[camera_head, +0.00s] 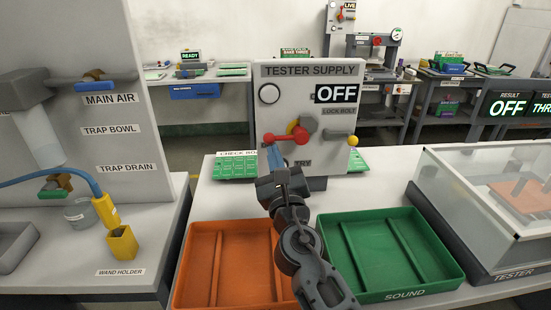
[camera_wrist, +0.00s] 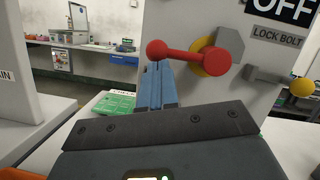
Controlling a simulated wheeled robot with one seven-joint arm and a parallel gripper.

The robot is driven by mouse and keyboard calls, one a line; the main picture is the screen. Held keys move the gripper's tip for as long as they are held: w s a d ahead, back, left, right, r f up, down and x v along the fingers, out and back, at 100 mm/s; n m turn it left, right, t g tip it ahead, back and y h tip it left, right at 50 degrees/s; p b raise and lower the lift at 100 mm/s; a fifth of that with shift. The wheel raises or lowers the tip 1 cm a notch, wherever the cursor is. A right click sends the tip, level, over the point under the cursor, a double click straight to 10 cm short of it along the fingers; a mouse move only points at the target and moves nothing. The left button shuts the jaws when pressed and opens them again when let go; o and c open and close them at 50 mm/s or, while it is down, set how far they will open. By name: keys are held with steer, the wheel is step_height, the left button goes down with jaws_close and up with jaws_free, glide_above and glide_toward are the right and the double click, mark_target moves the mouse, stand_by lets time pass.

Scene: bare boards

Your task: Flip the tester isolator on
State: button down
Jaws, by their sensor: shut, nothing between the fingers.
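The tester isolator is a red lever with a ball end (camera_head: 269,138) on the grey tester supply panel (camera_head: 275,92). Its lever lies roughly level, ball to the left, over a yellow disc. The panel's display (camera_head: 337,93) reads OFF. In the wrist view the red ball (camera_wrist: 157,50) shows just above my blue fingertips (camera_wrist: 156,72). My gripper (camera_head: 274,156) is shut and empty, just below the ball; I cannot tell whether they touch. The lock bolt, a grey bar with a yellow knob (camera_head: 353,140), sits right of the lever, apart from it.
An orange tray (camera_head: 232,265) and a green tray (camera_head: 392,255) stand on the bench below. A clear-lidded tester (camera_head: 500,195) is at the right. Green boards (camera_head: 236,166) lie behind my gripper at the left. An air panel (camera_head: 85,130) with a blue hose stands further left.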

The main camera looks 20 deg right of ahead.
steer(key=shift+a+r+m+h, duration=0.15)
steer(key=shift+r+m+h, duration=0.25)
steer(key=shift+m, duration=0.5)
steer(key=d+r+m+g+h, duration=0.2)
steer(key=r+m, duration=0.2)
steer(key=m, duration=0.6)
steer(key=s+d+r+m+g+h, duration=0.1)
steer(key=d+r+m+g+h, duration=0.1)
steer(key=m, duration=0.9)
steer(key=shift+r+g+h, duration=0.5)
steer(key=shift+r+h, duration=0.2)
steer(key=shift+r, duration=0.3)
steer(key=shift+s, duration=0.1)
steer(key=shift+a+f, duration=0.1)
